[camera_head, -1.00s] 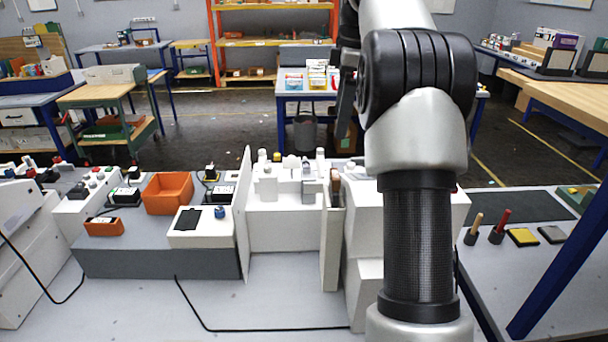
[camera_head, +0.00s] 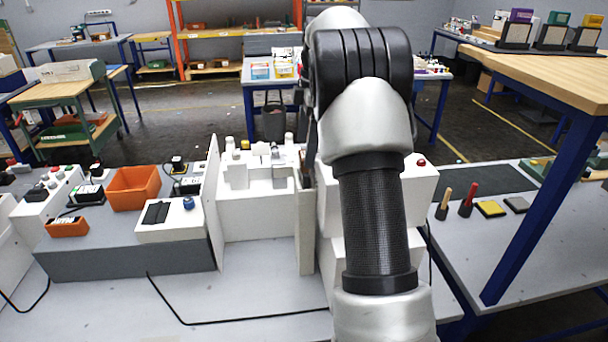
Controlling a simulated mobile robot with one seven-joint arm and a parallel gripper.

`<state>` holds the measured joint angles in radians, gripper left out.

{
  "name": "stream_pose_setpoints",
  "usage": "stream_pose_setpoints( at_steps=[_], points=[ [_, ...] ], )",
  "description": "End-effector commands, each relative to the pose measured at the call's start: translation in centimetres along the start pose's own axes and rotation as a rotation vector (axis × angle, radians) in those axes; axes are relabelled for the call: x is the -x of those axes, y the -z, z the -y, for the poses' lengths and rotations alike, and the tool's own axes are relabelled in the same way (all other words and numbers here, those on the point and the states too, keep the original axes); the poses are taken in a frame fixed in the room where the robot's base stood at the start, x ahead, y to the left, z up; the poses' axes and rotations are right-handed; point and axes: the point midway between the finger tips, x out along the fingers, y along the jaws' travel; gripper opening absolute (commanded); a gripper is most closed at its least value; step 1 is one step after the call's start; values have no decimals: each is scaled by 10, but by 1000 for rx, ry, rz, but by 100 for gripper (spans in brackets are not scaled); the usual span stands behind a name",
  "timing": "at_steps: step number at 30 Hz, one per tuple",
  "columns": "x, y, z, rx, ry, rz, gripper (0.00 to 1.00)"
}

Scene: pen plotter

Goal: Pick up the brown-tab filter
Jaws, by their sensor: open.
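A white machine block (camera_head: 255,185) with upright white panels stands on the grey bench in the middle. A small brownish piece (camera_head: 304,166) shows at the top of its right-hand panel. It may be the brown tab of the filter, but it is too small and too covered to be sure. My arm comes up from the bottom and hides the right part of the machine. My gripper (camera_head: 311,150) shows only as a dark, narrow part at the arm's left edge, close to the brownish piece. I cannot tell whether they touch. Its fingertips are mostly hidden.
An orange bin (camera_head: 133,187) and a white box with a blue knob (camera_head: 170,224) stand left of the machine. A black cable lies on the bench in front. To the right are a brown-handled tool (camera_head: 443,201), a red-handled one (camera_head: 468,198) and a yellow pad (camera_head: 490,208).

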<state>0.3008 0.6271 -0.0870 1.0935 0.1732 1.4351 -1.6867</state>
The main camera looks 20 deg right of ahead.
Motion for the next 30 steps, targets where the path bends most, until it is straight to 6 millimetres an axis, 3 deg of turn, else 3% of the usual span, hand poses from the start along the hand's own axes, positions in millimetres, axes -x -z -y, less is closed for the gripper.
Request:
stream_pose_setpoints(
  at_steps=[9, 18, 26, 30],
  points=[
    [-43, 0, 1, 1, 3, 0, 91],
    [-50, 0, 1, 0, 1, 0, 91],
    [-49, 0, 1, 0, 1, 0, 48],
    [-49, 0, 1, 0, 1, 0, 46]
  ],
)
